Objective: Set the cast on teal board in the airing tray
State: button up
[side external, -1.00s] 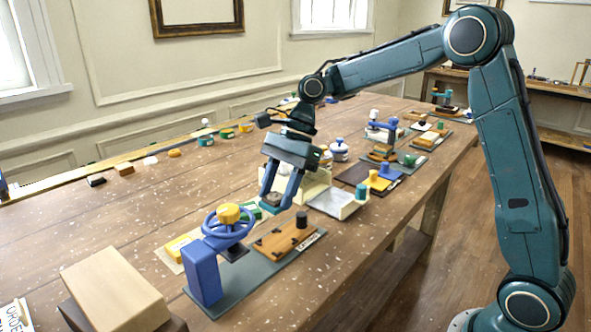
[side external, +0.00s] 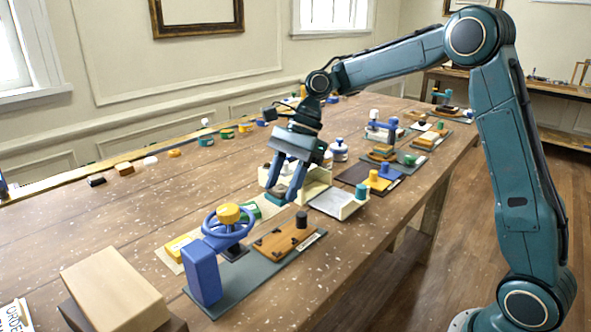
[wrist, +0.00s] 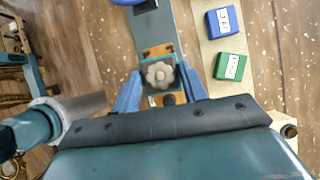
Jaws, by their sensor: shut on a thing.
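My gripper (side external: 278,194) is shut on a small teal board (side external: 275,200), held above the table behind the blue-wheeled press. In the wrist view the blue fingers of my gripper (wrist: 161,90) stand on either side of the board, whose teal edge (wrist: 151,100) shows. A pale, flower-shaped cast (wrist: 159,74) lies on top of the board. A cream, open-topped container (side external: 318,179) stands just right of and behind my gripper, partly hidden by it. It may be the airing tray; I cannot tell for sure.
The blue press wheel (side external: 228,222) and an orange-brown board (side external: 288,238) share a grey base at the front. A shallow grey-floored tray (side external: 330,203) stands to the right. Blue (wrist: 224,21) and green (wrist: 230,67) labelled blocks lie on a cream strip. A wooden box (side external: 115,288) is front left.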

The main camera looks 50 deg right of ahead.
jog(key=d+f+m+t, duration=0.2)
jog(key=d+m, duration=0.2)
jog(key=d, duration=1.5)
send_over(332, 202)
jog(key=d, duration=0.2)
jog(key=shift+s+f, duration=0.2)
jog(key=shift+f, duration=0.85)
jog(key=shift+s+f, duration=0.15)
jog(key=shift+f, duration=0.9)
jog(key=shift+a+f, duration=0.1)
jog(key=shift+f, duration=1.85)
jog(key=shift+f, duration=0.15)
jog(key=o, duration=0.7)
